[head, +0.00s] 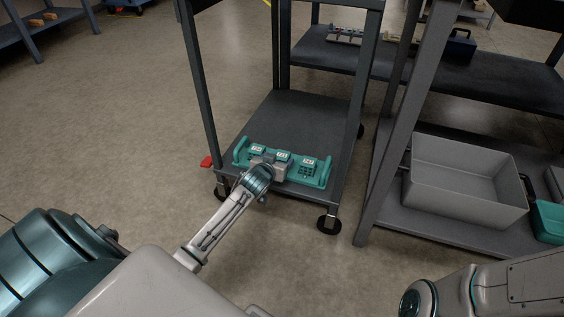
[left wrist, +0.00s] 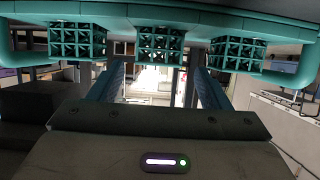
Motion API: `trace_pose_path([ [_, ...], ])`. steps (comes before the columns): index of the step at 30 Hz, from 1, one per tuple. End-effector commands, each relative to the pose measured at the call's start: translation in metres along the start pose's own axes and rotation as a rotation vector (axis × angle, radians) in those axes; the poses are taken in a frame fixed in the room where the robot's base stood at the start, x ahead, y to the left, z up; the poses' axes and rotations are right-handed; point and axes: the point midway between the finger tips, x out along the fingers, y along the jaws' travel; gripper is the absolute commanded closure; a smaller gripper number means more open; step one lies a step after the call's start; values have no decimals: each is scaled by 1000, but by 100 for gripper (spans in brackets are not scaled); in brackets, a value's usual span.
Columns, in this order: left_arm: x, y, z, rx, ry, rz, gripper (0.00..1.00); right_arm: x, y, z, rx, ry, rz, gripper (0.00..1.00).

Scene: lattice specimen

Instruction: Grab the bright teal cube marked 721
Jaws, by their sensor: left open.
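A teal carrier (head: 324,173) with raised end handles lies on the lower shelf of a dark cart. It holds three teal lattice cubes with white number labels: a left cube (head: 257,149), a middle cube (head: 283,156) and a right cube (head: 308,163). The digits are too small to read surely. My left gripper (head: 271,160) is at the carrier's near side, hiding parts of the left and middle cubes. In the left wrist view its fingers (left wrist: 160,75) are apart and empty, with the middle cube (left wrist: 160,45) ahead, between their lines. My right gripper is out of view.
Cart posts (head: 196,80) stand beside the carrier, with the cart's upper level above. A red piece (head: 206,162) sticks out at the left. A grey bin (head: 468,205) stands on a rack at the right. Open floor (head: 110,130) lies left.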

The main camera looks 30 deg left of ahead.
Motion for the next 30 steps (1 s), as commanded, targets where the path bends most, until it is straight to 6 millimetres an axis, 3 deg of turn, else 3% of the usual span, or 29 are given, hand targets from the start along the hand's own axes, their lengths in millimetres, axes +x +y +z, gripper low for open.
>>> trace_pose_path([
  [9, 41, 2, 3, -1, 0, -1, 29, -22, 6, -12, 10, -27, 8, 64],
  [19, 46, 2, 0, 0, 0, 0, 29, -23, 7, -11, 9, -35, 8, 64],
  [27, 46, 2, 0, 0, 0, 0, 77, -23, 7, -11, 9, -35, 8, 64],
  [30, 46, 2, 0, 0, 0, 0, 77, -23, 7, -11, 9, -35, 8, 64],
])
